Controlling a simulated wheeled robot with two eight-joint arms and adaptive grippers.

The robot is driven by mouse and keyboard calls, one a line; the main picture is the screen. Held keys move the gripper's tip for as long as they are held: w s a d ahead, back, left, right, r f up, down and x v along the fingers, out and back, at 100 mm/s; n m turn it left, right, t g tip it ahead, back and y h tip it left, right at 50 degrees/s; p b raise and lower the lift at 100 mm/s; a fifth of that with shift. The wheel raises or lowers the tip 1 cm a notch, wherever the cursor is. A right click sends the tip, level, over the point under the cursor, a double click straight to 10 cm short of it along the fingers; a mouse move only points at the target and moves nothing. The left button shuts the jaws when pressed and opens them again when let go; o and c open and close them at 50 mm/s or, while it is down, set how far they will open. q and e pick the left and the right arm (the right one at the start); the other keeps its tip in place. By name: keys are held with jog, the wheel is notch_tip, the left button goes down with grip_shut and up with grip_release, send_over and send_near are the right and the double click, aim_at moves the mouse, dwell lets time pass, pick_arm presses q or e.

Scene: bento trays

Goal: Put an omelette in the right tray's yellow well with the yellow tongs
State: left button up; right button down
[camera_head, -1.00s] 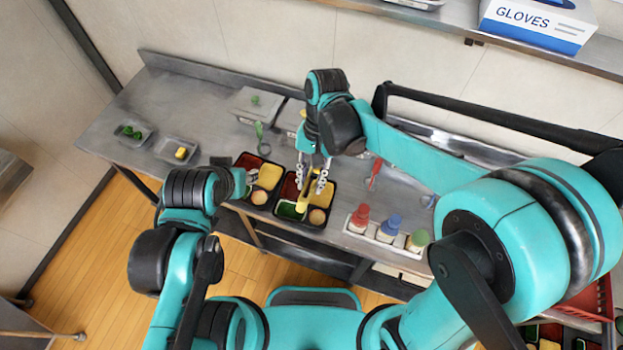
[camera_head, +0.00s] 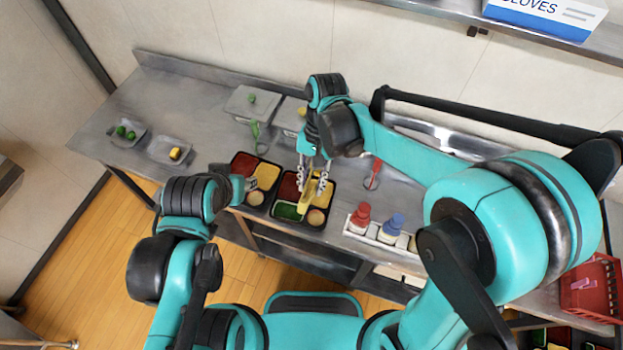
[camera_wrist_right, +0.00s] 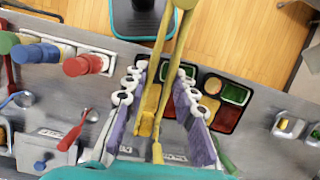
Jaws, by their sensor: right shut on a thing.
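My right gripper (camera_head: 312,186) is shut on the yellow tongs (camera_head: 307,198) and holds them over the right tray (camera_head: 277,218). In the right wrist view the tongs (camera_wrist_right: 175,45) pass between the gripper's fingers (camera_wrist_right: 161,82). I cannot tell whether anything is between the tongs' jaws. The right tray's yellow well (camera_head: 327,187) is at its far right, partly behind the gripper. A yellow piece, apparently an omelette (camera_head: 175,153), lies in a small metal tray at the left. My left gripper (camera_head: 248,184) is by the left tray; its fingers are too unclear to judge.
The left tray (camera_head: 235,178) stands close beside the right one. A rack of bottles (camera_head: 361,216) stands to the right. A dish of green pieces (camera_head: 125,131) is at the far left.

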notch_tip(320, 180, down, 13)
jog(key=b, duration=0.9)
jog(key=shift+r, duration=0.2)
jog(key=shift+f, duration=0.2)
jog(key=shift+f+b, duration=1.25)
jog(key=shift+f, duration=0.15)
jog(key=c, duration=1.6)
grip_release()
